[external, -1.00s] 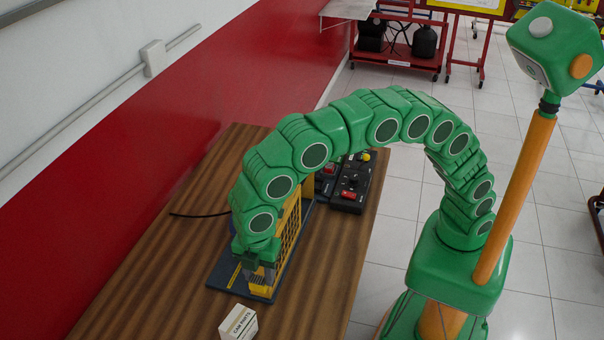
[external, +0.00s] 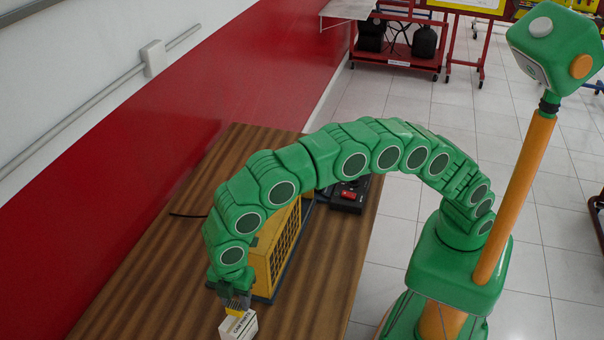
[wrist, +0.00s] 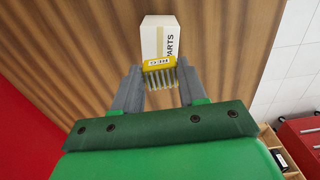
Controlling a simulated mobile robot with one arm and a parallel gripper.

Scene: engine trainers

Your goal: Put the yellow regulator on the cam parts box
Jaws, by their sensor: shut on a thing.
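My gripper (external: 235,302) is shut on the yellow regulator (wrist: 158,65), a small finned part with a label, held between the two grey fingers in the wrist view. In the external view only a bit of the regulator's yellow (external: 236,312) shows below the fingers. The cam parts box (external: 244,328) is a small white carton near the front of the table. In the wrist view the box (wrist: 153,38) is just beyond the regulator and partly covered by it. The regulator overlaps the box in both views; I cannot tell whether they touch.
A yellow caged engine trainer (external: 285,248) stands behind and right of my gripper, partly hidden by my arm. A black control unit with a red switch (external: 348,196) sits farther back. The wooden table (external: 150,290) is clear to the left.

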